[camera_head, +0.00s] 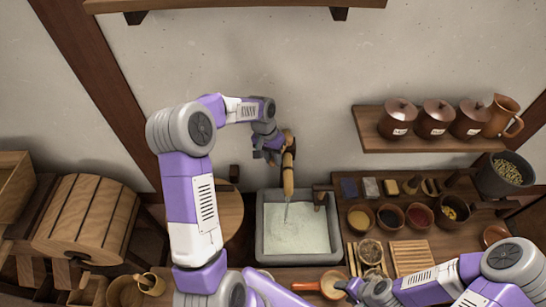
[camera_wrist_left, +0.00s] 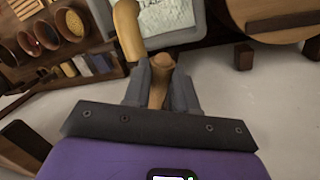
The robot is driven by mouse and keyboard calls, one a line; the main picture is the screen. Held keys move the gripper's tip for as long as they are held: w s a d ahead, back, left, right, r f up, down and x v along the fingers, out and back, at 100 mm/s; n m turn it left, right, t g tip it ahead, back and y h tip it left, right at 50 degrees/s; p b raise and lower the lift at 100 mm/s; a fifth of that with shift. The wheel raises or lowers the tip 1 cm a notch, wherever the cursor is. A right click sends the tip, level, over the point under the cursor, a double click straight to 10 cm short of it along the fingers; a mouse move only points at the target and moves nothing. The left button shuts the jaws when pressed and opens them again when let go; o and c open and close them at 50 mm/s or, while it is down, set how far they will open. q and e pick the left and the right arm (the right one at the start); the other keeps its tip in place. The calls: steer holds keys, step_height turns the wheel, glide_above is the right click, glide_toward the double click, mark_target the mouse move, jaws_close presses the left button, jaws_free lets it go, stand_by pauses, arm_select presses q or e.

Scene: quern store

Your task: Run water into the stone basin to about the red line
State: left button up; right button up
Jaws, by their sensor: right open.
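The grey stone basin (camera_head: 262,245) stands below the wall, with pale, rippled water (camera_head: 305,238) across it. A thin stream falls from the wooden spout (camera_head: 288,180) into the basin. I cannot make out a red line. My left gripper (camera_head: 272,152) is at the top of the spout by the wall. In the left wrist view its two fingers (camera_wrist_left: 161,88) close on both sides of a wooden tap handle (camera_wrist_left: 160,62). The basin (camera_wrist_left: 172,38) also shows there, partly cut off. My right gripper (camera_head: 352,287) is open and empty at the front, right of the basin.
Several bowls, small blocks and a slatted board (camera_head: 410,257) fill the counter right of the basin. A shelf (camera_head: 430,143) with lidded jars hangs above. A wooden drum (camera_head: 85,220) stands at left. A pan (camera_head: 333,287) lies close to my right gripper.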

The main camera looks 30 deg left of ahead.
arm_select(q)
jaws_close()
steer(key=shift+a, duration=0.1)
steer(key=w+a+m+g+p, duration=0.1)
steer(key=w+a+m+p, duration=0.1)
steer(key=a+m, duration=0.5)
steer(key=shift+w+a+m+g, duration=0.15)
steer(key=shift+w+m+g, duration=0.15)
steer(key=shift+m, duration=0.4)
steer(key=o, duration=0.6)
jaws_free()
steer(key=shift+s, duration=0.1)
